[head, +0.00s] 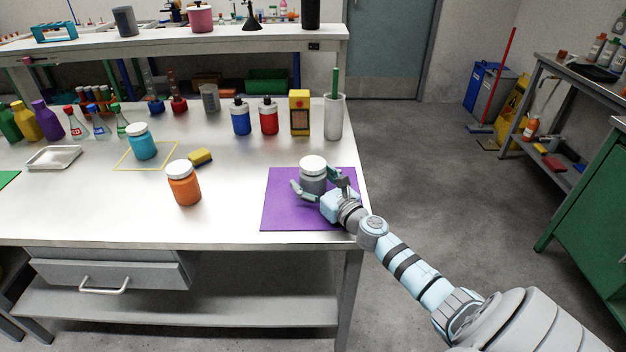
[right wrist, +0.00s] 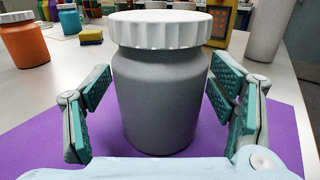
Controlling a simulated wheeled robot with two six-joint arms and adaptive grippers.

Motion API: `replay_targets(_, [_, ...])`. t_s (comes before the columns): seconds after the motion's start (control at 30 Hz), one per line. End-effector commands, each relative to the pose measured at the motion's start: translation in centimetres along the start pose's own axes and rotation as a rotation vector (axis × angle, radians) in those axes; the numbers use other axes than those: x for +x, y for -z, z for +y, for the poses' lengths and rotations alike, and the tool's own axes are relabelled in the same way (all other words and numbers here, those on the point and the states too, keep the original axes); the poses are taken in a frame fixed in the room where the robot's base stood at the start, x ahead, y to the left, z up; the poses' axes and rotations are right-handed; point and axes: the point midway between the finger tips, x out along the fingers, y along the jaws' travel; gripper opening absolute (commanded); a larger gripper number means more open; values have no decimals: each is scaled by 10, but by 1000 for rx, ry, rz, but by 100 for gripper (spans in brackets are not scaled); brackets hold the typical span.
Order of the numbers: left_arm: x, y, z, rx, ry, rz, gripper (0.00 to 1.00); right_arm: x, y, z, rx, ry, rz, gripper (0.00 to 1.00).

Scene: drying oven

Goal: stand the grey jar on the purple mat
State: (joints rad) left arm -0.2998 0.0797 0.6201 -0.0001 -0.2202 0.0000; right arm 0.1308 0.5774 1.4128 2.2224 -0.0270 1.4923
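The grey jar (head: 313,178) with a white lid stands upright on the purple mat (head: 280,215) at the right end of the bench. My right gripper (head: 318,184) is around the jar from the front right. In the right wrist view the jar (right wrist: 160,100) is between the two open fingers (right wrist: 160,108). A gap shows between each finger pad and the jar's sides. The jar's base appears to rest on the mat (right wrist: 110,165). My left gripper is in neither view.
An orange jar (head: 184,187) stands left of the mat, with a blue jar (head: 142,145) and a yellow sponge (head: 200,157) behind it. Bottles, a yellow box (head: 299,112) and a tall grey cylinder (head: 334,118) line the back. The bench's right edge is close to the mat.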

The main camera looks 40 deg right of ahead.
Motion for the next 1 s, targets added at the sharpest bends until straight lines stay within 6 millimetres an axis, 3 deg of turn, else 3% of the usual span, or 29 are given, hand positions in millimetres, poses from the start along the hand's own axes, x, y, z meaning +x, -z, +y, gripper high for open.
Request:
replay_targets(0.33, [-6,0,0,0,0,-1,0,-1,-6,0,-1,0,0,77])
replay_targets(0.47, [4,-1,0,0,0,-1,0,-23,0,0,-4,-3,3,77])
replay_targets(0.7, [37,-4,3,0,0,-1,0,-81,4,0,-9,-5,7,77])
replay_targets(0.83, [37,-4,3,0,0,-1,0,-104,-1,0,-6,-3,7,77])
replay_targets(1.0, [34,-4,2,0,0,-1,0,-119,-4,0,-1,-1,2,77])
